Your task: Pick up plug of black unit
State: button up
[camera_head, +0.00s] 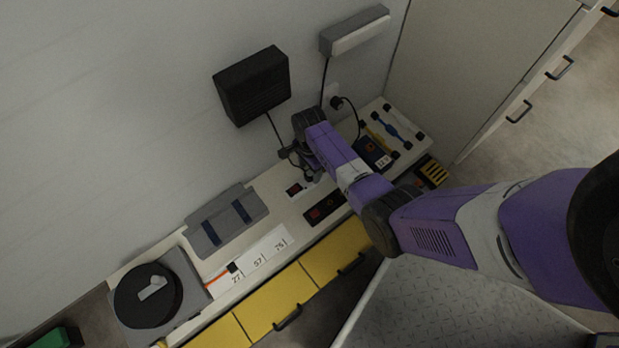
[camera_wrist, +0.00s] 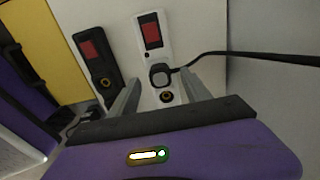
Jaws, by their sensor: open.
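In the wrist view, a small dark plug (camera_wrist: 160,75) on a black cable (camera_wrist: 250,56) lies at the lower end of a white device (camera_wrist: 152,35) with a red screen, just above a round socket (camera_wrist: 166,97). My gripper (camera_wrist: 161,80) is open, with one finger on each side of the plug. In the head view, my gripper (camera_head: 291,155) is at the back of the bench, below the black unit, and hides the plug.
A grey wall unit (camera_head: 354,31), a wall plug (camera_head: 337,102) and a tool rack (camera_head: 398,126) are to the right. A grey case (camera_head: 225,222) and a turntable (camera_head: 148,294) are left.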

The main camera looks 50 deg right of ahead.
aim_at(310, 173)
notch_tip(310, 173, down, 2)
jog(key=shift+b, duration=0.3)
jog(key=shift+r, duration=0.1)
grip_shut()
notch_tip(310, 173, up, 20)
jog(key=p, duration=1)
jog(key=shift+p, duration=0.3)
